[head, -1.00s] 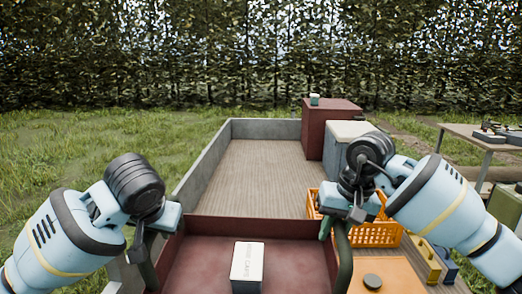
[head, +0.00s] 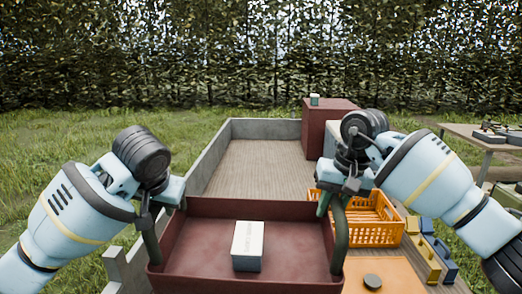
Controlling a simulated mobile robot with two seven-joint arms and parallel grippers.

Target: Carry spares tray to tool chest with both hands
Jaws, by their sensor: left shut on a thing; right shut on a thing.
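The dark red spares tray (head: 190,259) is held up in front of me, with a white box (head: 248,245) lying in its middle. My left gripper (head: 150,215) is shut on the dark handle at the tray's left end. My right gripper (head: 335,200) is shut on the dark handle at its right end. The fingertips are partly hidden behind the gripper bodies. A dark red chest (head: 325,128) stands at the far right of the trailer bed, with a small green and white item on top; I cannot tell for sure that it is the tool chest.
An orange crate (head: 375,233) stands right of the tray, near my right gripper. Yellow and blue items (head: 430,255) stand at right. The wooden trailer bed (head: 255,168) ahead is clear.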

